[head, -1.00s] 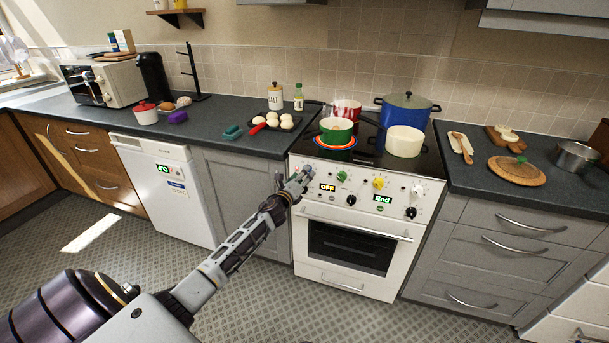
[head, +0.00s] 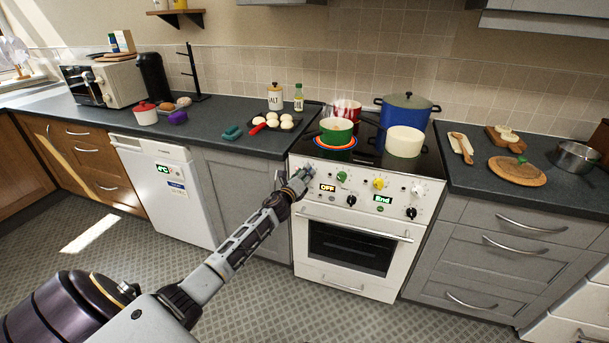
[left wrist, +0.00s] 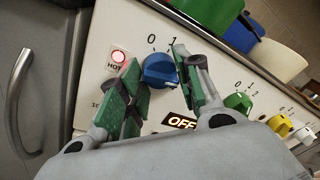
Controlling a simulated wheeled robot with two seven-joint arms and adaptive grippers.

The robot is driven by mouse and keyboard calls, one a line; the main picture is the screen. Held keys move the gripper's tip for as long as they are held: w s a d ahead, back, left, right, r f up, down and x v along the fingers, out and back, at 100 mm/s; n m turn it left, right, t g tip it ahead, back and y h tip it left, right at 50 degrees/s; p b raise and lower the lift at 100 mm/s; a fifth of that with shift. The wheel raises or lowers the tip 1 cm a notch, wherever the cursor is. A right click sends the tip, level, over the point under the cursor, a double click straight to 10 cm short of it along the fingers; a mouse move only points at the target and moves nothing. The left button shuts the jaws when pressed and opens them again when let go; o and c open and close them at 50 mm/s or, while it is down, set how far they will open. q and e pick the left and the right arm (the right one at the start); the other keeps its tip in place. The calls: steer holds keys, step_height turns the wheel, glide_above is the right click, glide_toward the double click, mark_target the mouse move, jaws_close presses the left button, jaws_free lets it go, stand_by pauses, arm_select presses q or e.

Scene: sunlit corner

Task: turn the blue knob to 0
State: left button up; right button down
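The blue knob (left wrist: 158,70) is on the white cooker front in the left wrist view, with the marks 0 and 1 above it. My left gripper (left wrist: 157,78) is open, its green-padded fingers on either side of the knob. I cannot tell whether they touch it. Which mark the knob points at is not clear. In the head view, my left gripper (head: 299,181) is at the left end of the cooker's (head: 350,265) control panel and hides the blue knob. My right gripper is not in view.
A red HOT light (left wrist: 119,57) glows left of the knob. An OFF display (left wrist: 181,122) is below it. A green knob (left wrist: 239,102) and a yellow knob (left wrist: 280,125) are to the right. Several pots, including a green pot (head: 336,131), stand on the hob above.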

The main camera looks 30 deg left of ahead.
arm_select(q)
steer(key=c, duration=0.4)
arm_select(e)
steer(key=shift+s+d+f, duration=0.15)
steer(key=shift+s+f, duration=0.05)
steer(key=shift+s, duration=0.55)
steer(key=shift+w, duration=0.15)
